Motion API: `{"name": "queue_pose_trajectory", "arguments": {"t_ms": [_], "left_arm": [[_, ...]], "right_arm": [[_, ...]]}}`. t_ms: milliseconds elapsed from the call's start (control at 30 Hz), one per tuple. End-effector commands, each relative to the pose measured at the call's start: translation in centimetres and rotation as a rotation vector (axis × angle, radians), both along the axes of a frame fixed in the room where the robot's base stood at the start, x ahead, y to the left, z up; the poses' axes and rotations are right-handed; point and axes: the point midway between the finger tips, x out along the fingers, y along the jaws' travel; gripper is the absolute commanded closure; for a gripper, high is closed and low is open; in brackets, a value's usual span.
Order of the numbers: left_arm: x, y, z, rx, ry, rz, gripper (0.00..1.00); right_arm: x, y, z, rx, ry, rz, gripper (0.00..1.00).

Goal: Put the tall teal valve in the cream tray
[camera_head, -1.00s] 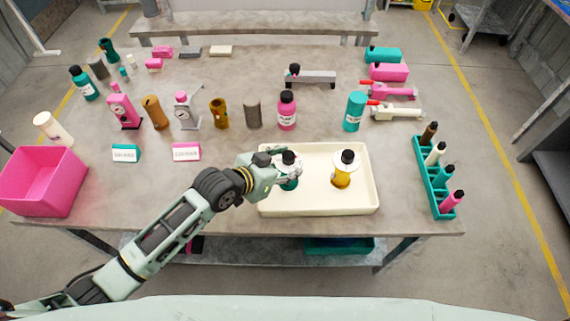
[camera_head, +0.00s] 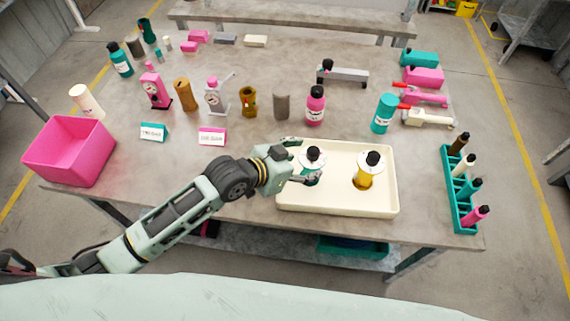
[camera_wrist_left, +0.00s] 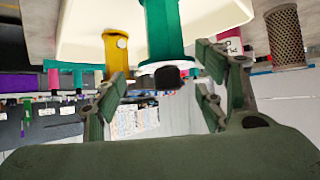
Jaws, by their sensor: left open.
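The tall teal valve (camera_head: 314,179), with a black knob and a pale round flange on top, stands upright in the left half of the cream tray (camera_head: 345,207). My left gripper (camera_head: 300,163) is open just left of the valve, its fingers near the valve's upper part. In the left wrist view, which looks upside down, the teal valve (camera_wrist_left: 163,30) shows between and beyond the open fingers, with no visible finger contact. The cream tray (camera_wrist_left: 80,35) is behind it there. My right gripper is out of view.
A yellow valve (camera_head: 363,179) stands in the tray's right half. A teal rack (camera_head: 462,207) with several bottles is at the right, and a pink bin (camera_head: 65,155) at the left. Bottles and a grey cylinder (camera_head: 281,106) stand behind the tray.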

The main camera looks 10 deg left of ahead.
Motion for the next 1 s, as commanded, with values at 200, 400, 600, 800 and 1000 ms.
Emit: {"name": "queue_pose_trajectory", "arguments": {"t_ms": [200, 400, 600, 800, 1000], "left_arm": [[-2.7, 2.7, 2.3, 0.001, -0.001, 0.0, 0.35], [-4.6, 4.5, 4.1, 0.001, -0.001, 0.0, 0.35], [-5.5, 5.2, 5.0, -0.001, 0.001, 0.001, 0.35], [-5.6, 5.3, 5.1, -0.001, 0.001, 0.001, 0.35], [-5.5, 5.3, 5.1, -0.001, 0.0, 0.001, 0.35]], "right_arm": [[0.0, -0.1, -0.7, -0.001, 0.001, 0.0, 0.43], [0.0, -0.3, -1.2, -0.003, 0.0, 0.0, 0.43], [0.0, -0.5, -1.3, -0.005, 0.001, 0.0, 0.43], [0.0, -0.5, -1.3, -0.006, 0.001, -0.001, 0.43], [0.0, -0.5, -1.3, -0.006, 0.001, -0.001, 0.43]]}}
